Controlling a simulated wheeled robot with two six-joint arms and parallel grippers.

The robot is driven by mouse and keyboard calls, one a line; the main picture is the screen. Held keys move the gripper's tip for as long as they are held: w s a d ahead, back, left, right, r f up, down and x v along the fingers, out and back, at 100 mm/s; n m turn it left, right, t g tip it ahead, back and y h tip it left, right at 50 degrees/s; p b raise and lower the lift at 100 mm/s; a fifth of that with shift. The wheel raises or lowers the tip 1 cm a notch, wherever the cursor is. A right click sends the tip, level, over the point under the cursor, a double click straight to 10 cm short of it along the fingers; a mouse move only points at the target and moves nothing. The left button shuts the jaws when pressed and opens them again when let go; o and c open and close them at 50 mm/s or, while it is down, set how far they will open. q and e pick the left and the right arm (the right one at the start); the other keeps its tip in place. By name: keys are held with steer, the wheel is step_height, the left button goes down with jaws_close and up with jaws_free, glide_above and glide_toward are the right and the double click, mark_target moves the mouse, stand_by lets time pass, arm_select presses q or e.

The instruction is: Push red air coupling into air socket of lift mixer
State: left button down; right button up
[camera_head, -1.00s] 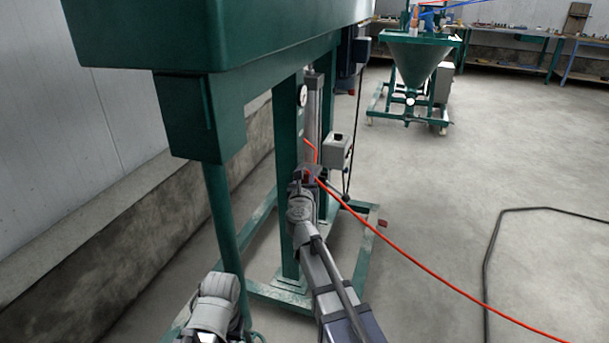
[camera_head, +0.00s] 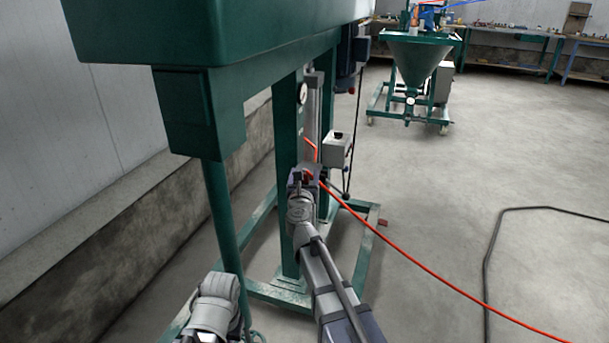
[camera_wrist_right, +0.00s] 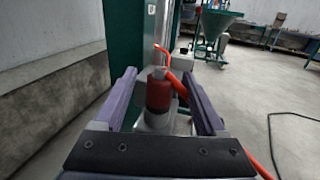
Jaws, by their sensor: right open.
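The red air coupling (camera_wrist_right: 160,90) stands upright between the two fingers of my right gripper (camera_wrist_right: 159,78) in the right wrist view. Clear gaps show on both sides of it, so the fingers are open and not gripping it. A grey cylindrical part (camera_wrist_right: 157,122) lies just below the coupling; whether the two are fully joined I cannot tell. The green lift mixer (camera_head: 287,165) rises behind. In the head view my right gripper (camera_head: 304,177) is at the mixer's post, largely hiding the coupling. Part of my left arm shows at the bottom, but its gripper fingers do not.
A red hose (camera_head: 408,254) runs from the gripper area across the floor to the lower right. A grey box (camera_head: 338,150) hangs beside the mixer. A green hopper cart (camera_head: 421,65) stands farther back. A black cable (camera_head: 490,245) lies on open floor at right.

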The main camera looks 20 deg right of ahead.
steer(key=v, duration=0.7)
steer(key=shift+s, duration=0.3)
